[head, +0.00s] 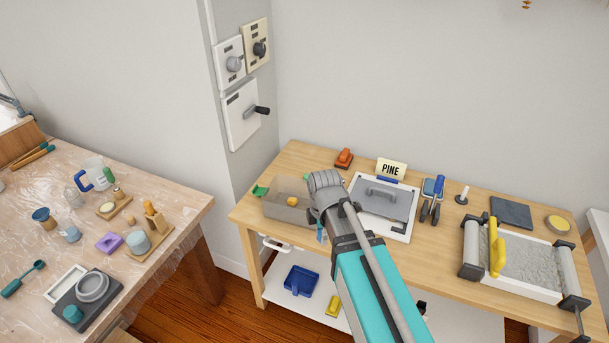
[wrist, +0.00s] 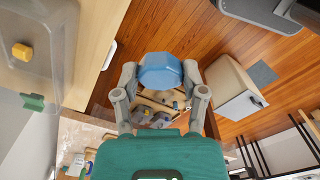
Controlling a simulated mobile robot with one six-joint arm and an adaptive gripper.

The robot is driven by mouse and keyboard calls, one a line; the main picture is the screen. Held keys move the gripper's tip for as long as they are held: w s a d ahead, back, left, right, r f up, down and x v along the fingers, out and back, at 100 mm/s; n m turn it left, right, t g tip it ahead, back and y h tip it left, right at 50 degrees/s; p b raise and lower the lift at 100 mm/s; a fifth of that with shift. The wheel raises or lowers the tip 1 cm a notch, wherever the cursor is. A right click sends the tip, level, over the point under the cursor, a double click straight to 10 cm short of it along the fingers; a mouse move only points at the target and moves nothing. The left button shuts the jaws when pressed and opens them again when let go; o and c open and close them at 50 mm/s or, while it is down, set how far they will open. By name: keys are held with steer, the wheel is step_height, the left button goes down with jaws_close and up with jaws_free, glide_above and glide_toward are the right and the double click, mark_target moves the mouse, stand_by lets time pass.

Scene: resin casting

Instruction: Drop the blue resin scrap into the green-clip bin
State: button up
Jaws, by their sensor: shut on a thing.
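The blue resin scrap (wrist: 160,72) is a faceted blue piece between my two fingertips in the wrist view. My gripper (wrist: 161,76) is shut on it. In the head view the scrap (head: 320,235) is a small blue patch, mostly hidden by my arm, near the front edge of the bench. The green-clip bin (head: 286,213) is a grey-brown box at the left of the bench, with a green clip (head: 260,190) at its left corner and a yellow piece (head: 292,201) inside. In the wrist view the clip (wrist: 33,101) lies left of my gripper, apart from the scrap.
A white tray with a grey lidded panel (head: 382,201) stands right of the bin, behind my arm. A "PINE" sign (head: 391,168) and an orange tool (head: 344,158) stand at the back. A blue container (head: 301,281) sits on the lower shelf. A cluttered table (head: 150,201) stands left.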

steer(key=w+a+r+m+p, duration=0.1)
steer(key=w+a, duration=0.2)
steer(key=w, duration=0.8)
steer(key=w+a+m, duration=0.1)
steer(key=w+a, duration=0.3)
steer(key=w, duration=0.7)
steer(key=shift+a+r+p, duration=0.15)
steer(key=shift+r+p, duration=0.25)
steer(key=shift+f, duration=0.2)
steer(key=shift+f+b, duration=2.8)
steer(key=shift+b, duration=0.25)
steer(key=o, duration=1)
steer(key=shift+s, duration=0.1)
